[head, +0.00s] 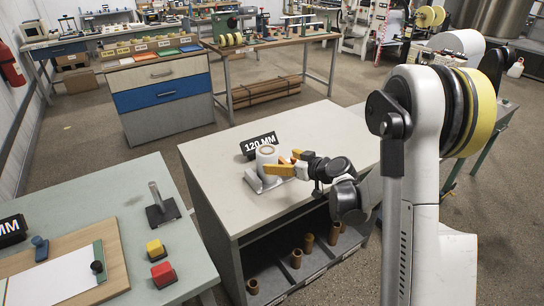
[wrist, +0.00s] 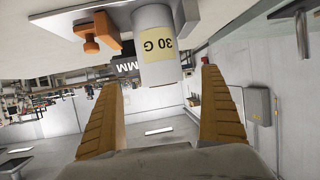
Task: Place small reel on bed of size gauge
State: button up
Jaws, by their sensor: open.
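The small reel (head: 267,155) is a white upright cylinder with a brown core at its top. It appears to stand on the grey size gauge (head: 252,181) on the pale cabinet top, beside the "120 MM" sign (head: 260,145). In the wrist view, which is upside down, the reel (wrist: 153,65) shows a yellow "30 G" label. My gripper (head: 288,163) is open just right of the reel. In the wrist view the reel appears between the tips of my open gripper (wrist: 158,80), with gaps on both sides.
An orange knobbed part (wrist: 96,33) sits beside the reel in the wrist view. Several brown cores (head: 296,258) stand on the shelf below the cabinet top (head: 215,165). A bench at left holds a yellow button (head: 155,248) and red button (head: 164,273). The cabinet top is mostly clear.

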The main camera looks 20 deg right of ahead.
jog(key=s+a+r+m+g+h, duration=0.1)
jog(key=s+a+r+g, duration=0.15)
jog(key=s+r, duration=0.4)
jog(key=s+a+r+m+g+h, duration=0.1)
jog(key=s+a+r, duration=0.25)
jog(key=s, duration=0.65)
jog(key=s+d+r+m+g+h, duration=0.1)
jog(key=s+d+m+h, duration=0.1)
jog(key=s, duration=1.6)
jog(key=shift+s+d+m+g+h, duration=0.2)
jog(key=shift+d+m+g+h, duration=0.15)
jog(key=shift+m+h, duration=0.45)
